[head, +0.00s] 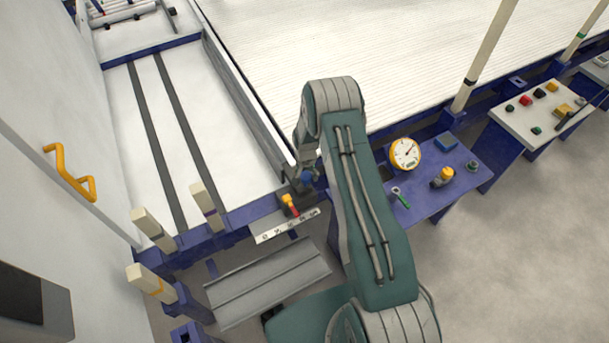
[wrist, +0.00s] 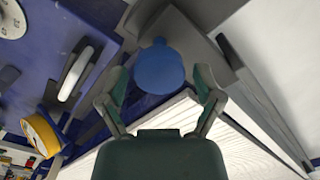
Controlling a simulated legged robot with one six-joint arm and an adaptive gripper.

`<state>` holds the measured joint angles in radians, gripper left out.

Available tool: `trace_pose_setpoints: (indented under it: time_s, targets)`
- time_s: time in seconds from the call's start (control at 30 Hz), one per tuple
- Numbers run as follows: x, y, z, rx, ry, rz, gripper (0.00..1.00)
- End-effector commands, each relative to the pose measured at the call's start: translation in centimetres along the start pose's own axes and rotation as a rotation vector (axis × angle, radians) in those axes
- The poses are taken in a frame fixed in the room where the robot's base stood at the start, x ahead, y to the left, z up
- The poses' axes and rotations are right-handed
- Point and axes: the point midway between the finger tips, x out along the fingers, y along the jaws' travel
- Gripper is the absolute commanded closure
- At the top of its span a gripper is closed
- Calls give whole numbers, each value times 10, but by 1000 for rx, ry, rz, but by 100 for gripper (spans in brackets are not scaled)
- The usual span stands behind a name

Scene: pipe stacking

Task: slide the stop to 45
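The stop is a dark block with a blue round knob (head: 307,178) on top, at the near end of the white bed's right side. A yellow and red pointer (head: 291,205) sits beside it, above a white number scale (head: 287,226). The pointer is near the middle of the scale; its exact reading is too small to tell. My gripper (wrist: 160,82) is open in the wrist view, its fingers on either side of the blue knob, which shows between and beyond them. I cannot tell whether they touch it. In the head view my arm partly hides the gripper.
A grey step (head: 268,282) lies below the scale. Cream posts (head: 153,229) stand at the left.

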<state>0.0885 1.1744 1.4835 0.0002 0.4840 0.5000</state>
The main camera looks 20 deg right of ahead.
Motion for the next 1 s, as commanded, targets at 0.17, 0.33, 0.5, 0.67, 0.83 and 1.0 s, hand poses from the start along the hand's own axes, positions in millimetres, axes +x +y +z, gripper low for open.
trace_pose_setpoints:
  time_s: [0.17, 0.33, 0.5, 0.67, 0.83, 1.0]
  targets:
    - [-1, 0, 0, 0, 1, 0, 4]
    - [-2, 0, 0, 0, 1, 0, 4]
    - [-12, 0, -1, 0, 3, -1, 4]
    - [-42, -1, -1, 0, 4, -2, 4]
    - [-78, -2, -1, 0, 5, -2, 4]
    - [-106, -2, 0, 0, 2, 0, 4]
